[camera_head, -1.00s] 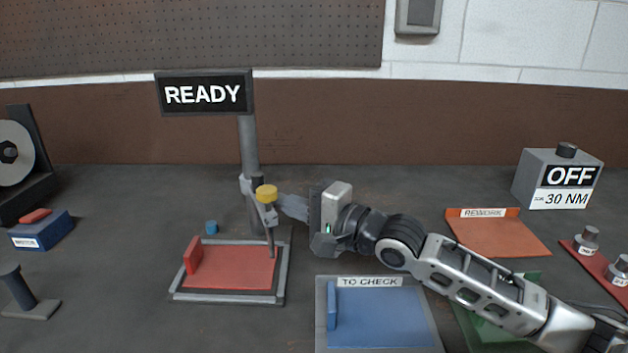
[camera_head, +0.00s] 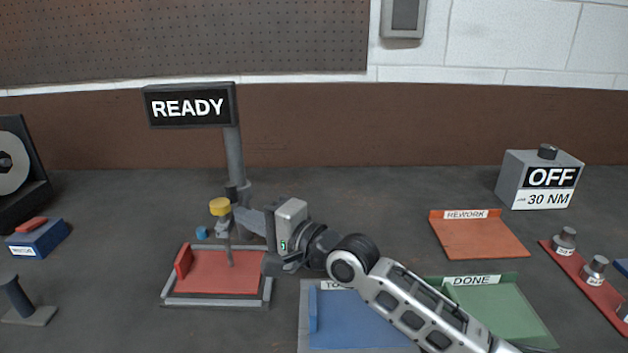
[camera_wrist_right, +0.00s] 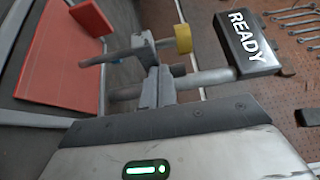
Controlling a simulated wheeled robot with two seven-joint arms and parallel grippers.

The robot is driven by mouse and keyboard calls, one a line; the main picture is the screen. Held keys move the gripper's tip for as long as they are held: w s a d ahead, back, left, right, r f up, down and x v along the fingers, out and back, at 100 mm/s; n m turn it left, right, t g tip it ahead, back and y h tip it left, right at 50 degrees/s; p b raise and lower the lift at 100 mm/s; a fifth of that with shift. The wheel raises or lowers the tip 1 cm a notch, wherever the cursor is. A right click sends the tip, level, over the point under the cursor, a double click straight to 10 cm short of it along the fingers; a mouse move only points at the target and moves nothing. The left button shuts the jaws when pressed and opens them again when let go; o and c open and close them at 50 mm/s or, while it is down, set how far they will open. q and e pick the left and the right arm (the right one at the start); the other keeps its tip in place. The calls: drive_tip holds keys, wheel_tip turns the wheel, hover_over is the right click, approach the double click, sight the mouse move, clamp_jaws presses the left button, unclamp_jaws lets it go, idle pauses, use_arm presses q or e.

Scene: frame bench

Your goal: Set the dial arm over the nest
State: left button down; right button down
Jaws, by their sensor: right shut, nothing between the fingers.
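The dial arm carries a yellow-topped dial (camera_head: 220,206) on a grey post (camera_head: 235,155) under the READY sign. Its thin probe hangs down over the red nest plate (camera_head: 205,272), which sits in a grey frame, right of the plate's middle. I cannot tell whether the probe tip touches the plate. My right gripper (camera_head: 245,217) is shut with nothing between its fingers, at the right side of the dial arm. In the right wrist view its fingers (camera_wrist_right: 155,88) lie against or very close to the arm, near the yellow dial (camera_wrist_right: 183,38). My left gripper is not in view.
A blue TO CHECK tray (camera_head: 360,322) and a green DONE tray (camera_head: 505,310) lie at front right, partly behind my right arm. An orange REWORK tray (camera_head: 480,238) and a grey OFF box (camera_head: 540,180) stand further right. A small blue cap (camera_head: 202,232) stands behind the nest.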

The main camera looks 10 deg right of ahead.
drive_tip(key=shift+s+a+r, duration=0.3)
drive_tip(key=shift+s+a, duration=0.05)
drive_tip(key=shift+a, duration=0.35)
drive_tip(key=d+b, duration=0.2)
drive_tip(key=d, duration=0.3)
drive_tip(key=s+p, duration=0.1)
drive_tip(key=s, duration=0.9)
drive_tip(key=shift+s+f, duration=0.2)
drive_tip(key=shift+f, duration=0.1)
drive_tip(key=shift+d, duration=0.1)
